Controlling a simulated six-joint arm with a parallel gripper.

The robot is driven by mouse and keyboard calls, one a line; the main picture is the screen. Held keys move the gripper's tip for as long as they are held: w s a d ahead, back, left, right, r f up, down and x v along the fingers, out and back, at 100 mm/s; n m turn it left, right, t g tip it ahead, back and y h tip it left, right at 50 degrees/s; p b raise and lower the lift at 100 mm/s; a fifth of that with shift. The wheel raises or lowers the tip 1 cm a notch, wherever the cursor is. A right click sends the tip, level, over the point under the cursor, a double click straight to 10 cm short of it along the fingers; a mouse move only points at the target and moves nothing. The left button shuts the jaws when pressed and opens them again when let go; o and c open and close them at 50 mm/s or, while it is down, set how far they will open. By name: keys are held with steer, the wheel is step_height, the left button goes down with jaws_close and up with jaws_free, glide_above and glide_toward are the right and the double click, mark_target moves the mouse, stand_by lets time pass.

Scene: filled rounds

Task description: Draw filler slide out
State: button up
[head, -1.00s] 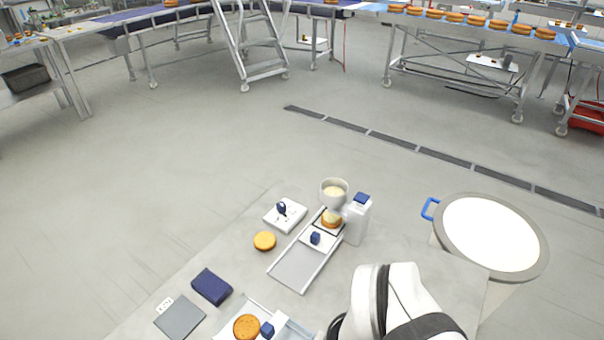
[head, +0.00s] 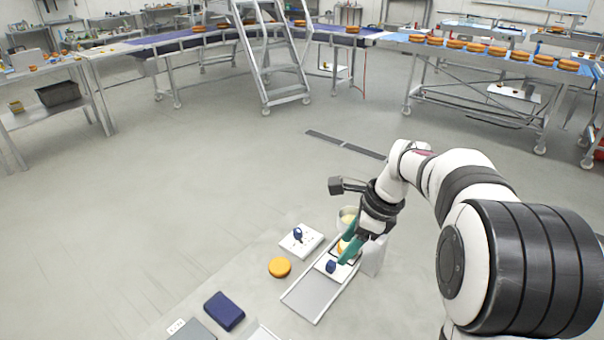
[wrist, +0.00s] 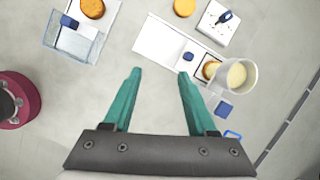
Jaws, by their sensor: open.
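The filler slide is a white plate (head: 324,269) with a dark blue knob (head: 331,267), set across a pale railed track (head: 308,297). In the wrist view the knob (wrist: 188,56) lies just beyond the tip of the right finger. My gripper (wrist: 159,73) is open and empty, its two teal fingers apart. In the head view my gripper (head: 348,252) is close by the knob and hides part of the slide's far end; I cannot tell whether it touches. An orange round (wrist: 210,70) sits at the track's far end.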

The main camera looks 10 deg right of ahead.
mark_target(331, 263)
steer(key=w+d+f+m, duration=0.5)
steer(key=w, duration=0.2)
steer(key=shift+t, duration=0.4)
steer(key=x, duration=1.4)
steer(key=shift+a+f, duration=0.3)
steer(key=shift+a, duration=0.1)
steer(key=shift+c, duration=0.3)
jaws_close()
steer(key=shift+s, duration=0.1)
